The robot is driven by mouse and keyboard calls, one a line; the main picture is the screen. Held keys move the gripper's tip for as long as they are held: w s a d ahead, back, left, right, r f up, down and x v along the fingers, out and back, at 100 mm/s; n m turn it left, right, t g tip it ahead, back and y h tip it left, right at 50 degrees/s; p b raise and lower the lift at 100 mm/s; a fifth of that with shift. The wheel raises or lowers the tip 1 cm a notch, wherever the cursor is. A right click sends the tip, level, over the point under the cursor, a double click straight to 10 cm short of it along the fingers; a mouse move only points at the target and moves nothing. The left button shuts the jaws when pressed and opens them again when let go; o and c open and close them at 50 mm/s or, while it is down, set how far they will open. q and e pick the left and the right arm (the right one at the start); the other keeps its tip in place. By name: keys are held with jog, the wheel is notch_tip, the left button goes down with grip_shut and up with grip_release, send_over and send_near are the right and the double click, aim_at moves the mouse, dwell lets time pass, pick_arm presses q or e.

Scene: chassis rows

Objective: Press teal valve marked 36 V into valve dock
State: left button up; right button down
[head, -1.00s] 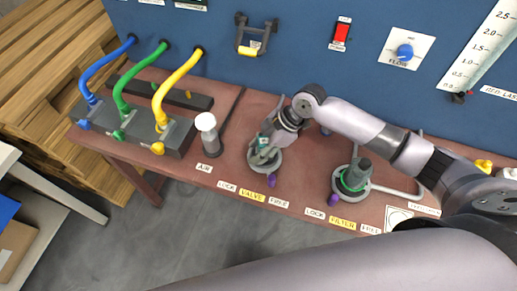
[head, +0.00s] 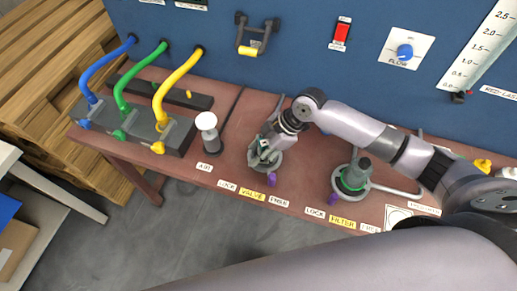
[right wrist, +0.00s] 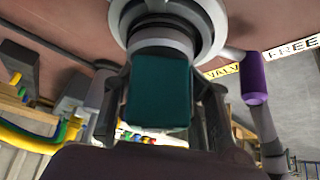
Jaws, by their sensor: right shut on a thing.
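The teal valve (right wrist: 160,92) fills the middle of the right wrist view, between the two fingers of my right gripper (right wrist: 162,105). The gripper is shut on it. One end of the valve meets a grey collar inside the pale ring of the valve dock (right wrist: 208,22). I cannot tell how deep it sits. In the head view my right gripper (head: 263,156) is right over the dock (head: 268,168), above the yellow VALVE label, and mostly covers the valve. The 36 V marking is not readable. A purple lever (right wrist: 255,78) sticks out beside the dock. My left gripper is not in view.
A filter dock (head: 353,180) with a dark green part stands to the right. A white-topped cylinder (head: 207,124) and a grey block with blue, green and yellow hoses (head: 178,136) stand to the left. The blue panel (head: 300,50) rises behind the bench.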

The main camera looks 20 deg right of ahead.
jog(key=shift+g+h, duration=0.3)
jog(key=shift+g, duration=0.1)
jog(key=shift+s+d+f, duration=0.25)
jog(key=shift+s+f, duration=0.35)
jog(key=shift+f, duration=0.25)
jog(key=shift+s+d+f, duration=0.25)
jog(key=shift+s+f, duration=0.3)
jog(key=shift+f, duration=0.25)
jog(key=c, duration=1.4)
grip_release()
jog(key=o, duration=0.5)
jog(key=shift+w+a+f, duration=0.15)
jog(key=shift+w, duration=0.25)
jog(key=shift+o, duration=0.2)
jog(key=a+v, duration=0.1)
jog(key=v, duration=1.2)
jog(key=shift+w+r, duration=0.4)
jog(key=shift+w, duration=0.05)
jog(key=shift+a, duration=0.2)
